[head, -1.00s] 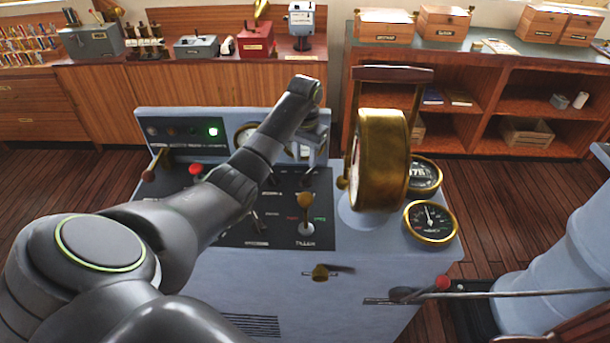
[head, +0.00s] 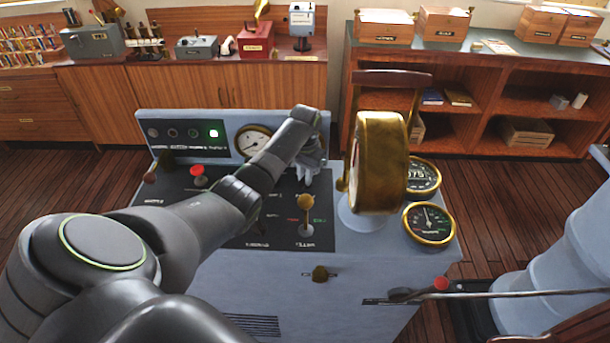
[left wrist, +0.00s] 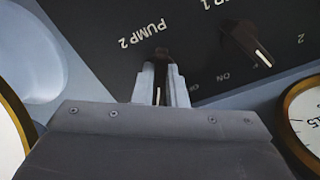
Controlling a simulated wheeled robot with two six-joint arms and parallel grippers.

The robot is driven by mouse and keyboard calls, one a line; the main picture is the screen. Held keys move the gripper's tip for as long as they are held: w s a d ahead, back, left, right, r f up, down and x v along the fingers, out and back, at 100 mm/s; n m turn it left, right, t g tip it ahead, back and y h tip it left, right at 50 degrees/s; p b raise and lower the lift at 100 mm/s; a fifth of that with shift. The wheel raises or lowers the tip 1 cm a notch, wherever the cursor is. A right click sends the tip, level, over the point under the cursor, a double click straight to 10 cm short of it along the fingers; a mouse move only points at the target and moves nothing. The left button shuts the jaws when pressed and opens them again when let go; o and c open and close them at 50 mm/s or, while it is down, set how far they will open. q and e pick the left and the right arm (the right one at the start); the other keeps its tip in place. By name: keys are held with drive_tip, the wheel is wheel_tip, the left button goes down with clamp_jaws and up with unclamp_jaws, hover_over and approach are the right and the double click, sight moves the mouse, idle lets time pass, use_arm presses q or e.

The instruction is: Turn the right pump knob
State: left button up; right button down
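The right pump knob (left wrist: 160,52), labelled PUMP 2, is dark with a white pointer line and shows in the left wrist view. My left gripper (left wrist: 162,82) has one finger on each side of it. The fingers look shut on the knob, with no clear gap, though the contact itself is partly hidden. The PUMP 1 knob (left wrist: 247,42) is beside it, clear of the fingers. In the head view my left gripper (head: 305,174) is down at the dark console panel (head: 290,232), and the arm hides the pump knobs. My right gripper is not in view.
A large brass-rimmed instrument (head: 378,162) rises just right of the gripper. A brass-topped tiller lever (head: 306,203) stands in front of it. A round gauge (head: 252,140) is on the raised back panel, where a green light (head: 213,133) glows. A red knob (head: 198,170) is at left.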

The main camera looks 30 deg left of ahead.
use_arm(q)
drive_tip(key=shift+r, duration=0.1)
clamp_jaws()
drive_tip(key=shift+r+n+p, duration=0.1)
drive_tip(key=shift+n+p, duration=0.4)
drive_tip(key=shift+p, duration=0.1)
drive_tip(key=shift+d+r+n+p, duration=0.1)
drive_tip(key=shift+n+p, duration=0.9)
drive_tip(key=shift+p, duration=0.1)
drive_tip(key=n+p, duration=0.2)
drive_tip(key=n, duration=0.1)
drive_tip(key=shift+w+n+p, duration=0.1)
drive_tip(key=shift+n+p, duration=0.2)
drive_tip(key=shift+d+n+p, duration=0.1)
drive_tip(key=shift+n+p, duration=0.5)
drive_tip(key=shift+n, duration=0.6)
drive_tip(key=shift+w+f+n+p, duration=0.1)
drive_tip(key=shift+n+p, duration=0.15)
drive_tip(key=shift+n, duration=0.5)
drive_tip(key=shift+w+f+n+p, duration=0.1)
drive_tip(key=shift+n+p, duration=0.1)
drive_tip(key=shift+n, duration=0.55)
drive_tip(key=o, duration=0.7)
unclamp_jaws()
drive_tip(key=shift+s, duration=0.1)
drive_tip(key=shift+c, duration=0.2)
